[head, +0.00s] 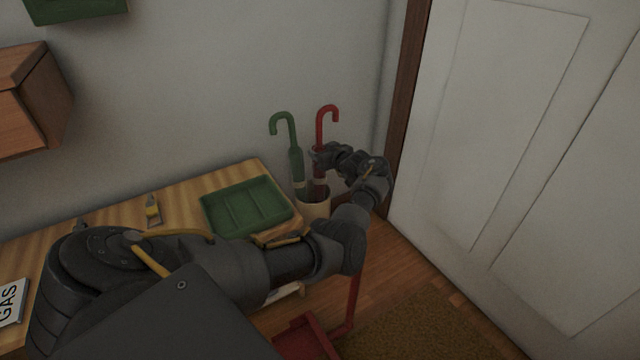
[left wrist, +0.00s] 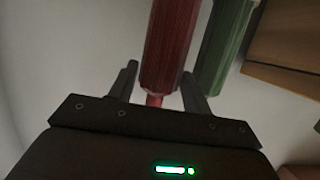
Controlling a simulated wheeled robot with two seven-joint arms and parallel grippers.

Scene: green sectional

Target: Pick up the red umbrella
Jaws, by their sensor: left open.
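In the left wrist view the red umbrella (left wrist: 172,45) runs between the two fingers of my left gripper (left wrist: 160,85). That gripper is open, with one finger on each side of the umbrella, and a gap shows on the left side. In the head view my left gripper (head: 318,156) is at the umbrella's upper part, below the handle, and covers some of it. My right gripper is not in view.
A green umbrella (head: 296,165) stands close beside the red one, also in the left wrist view (left wrist: 222,45). A wooden bench (head: 180,205) with a green tray (head: 245,208) is to the left. A white door (head: 520,130) is to the right.

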